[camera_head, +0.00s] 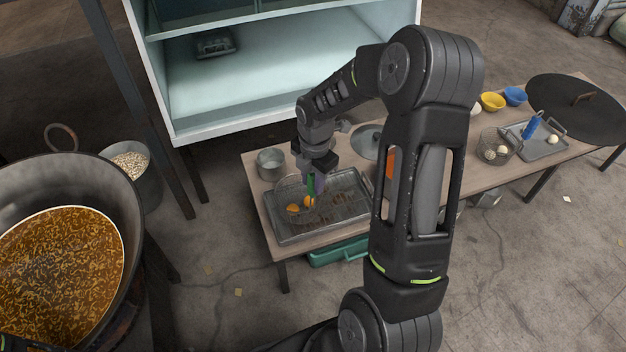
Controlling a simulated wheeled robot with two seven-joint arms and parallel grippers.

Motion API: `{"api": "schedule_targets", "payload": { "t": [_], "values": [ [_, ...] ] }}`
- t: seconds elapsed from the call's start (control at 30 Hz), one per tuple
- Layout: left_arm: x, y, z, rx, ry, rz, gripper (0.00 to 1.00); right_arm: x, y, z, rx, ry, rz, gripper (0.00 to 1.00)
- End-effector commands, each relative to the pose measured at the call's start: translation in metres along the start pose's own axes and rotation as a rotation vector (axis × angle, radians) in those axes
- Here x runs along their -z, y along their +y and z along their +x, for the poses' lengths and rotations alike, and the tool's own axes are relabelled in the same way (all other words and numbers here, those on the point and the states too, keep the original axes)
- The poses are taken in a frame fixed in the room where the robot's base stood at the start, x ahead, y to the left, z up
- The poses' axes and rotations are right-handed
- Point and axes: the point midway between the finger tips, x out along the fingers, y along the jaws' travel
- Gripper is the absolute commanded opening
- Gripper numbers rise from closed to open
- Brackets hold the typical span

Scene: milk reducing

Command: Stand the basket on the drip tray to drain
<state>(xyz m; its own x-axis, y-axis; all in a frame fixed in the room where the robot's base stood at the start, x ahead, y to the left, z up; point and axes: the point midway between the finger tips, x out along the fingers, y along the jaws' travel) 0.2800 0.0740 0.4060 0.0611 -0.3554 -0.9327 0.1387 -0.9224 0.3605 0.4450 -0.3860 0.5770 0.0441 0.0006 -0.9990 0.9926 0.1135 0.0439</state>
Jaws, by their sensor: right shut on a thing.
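A wire basket (290,190) with orange pieces in it is at the grey metal tray (284,238) on the wooden table. My right gripper (313,172) is shut on the basket's green handle (311,186), above the tray. I cannot tell whether the basket's bottom touches the tray. Several brown pieces lie in the tray's right part. A second wire basket (490,141) with pale balls and a blue handle (531,124) is at another tray (552,152) on the right. My left gripper is out of view.
A large pan (60,172) of brown-orange food stands at the left, with a bucket (146,187) behind it. A metal pot (270,164) sits behind the near tray. A pale cabinet (250,80) stands beyond the table. My right arm hides the table's middle.

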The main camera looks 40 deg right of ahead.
Motion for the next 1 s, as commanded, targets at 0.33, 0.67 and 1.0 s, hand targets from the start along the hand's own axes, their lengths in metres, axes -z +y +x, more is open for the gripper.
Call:
{"api": "schedule_targets", "payload": {
  "t": [0.33,0.67,1.0],
  "values": [
    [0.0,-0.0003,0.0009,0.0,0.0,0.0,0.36,-0.0002,0.0006,0.0013,-0.002,-0.001,0.0,0.0],
    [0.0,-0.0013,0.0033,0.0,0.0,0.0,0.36,-0.0001,0.0005,0.0065,-0.002,-0.001,-0.001,0.31],
    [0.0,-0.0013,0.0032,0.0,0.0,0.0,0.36,0.0,0.0,0.0067,-0.001,0.0,0.0,0.54]
  ]
}}
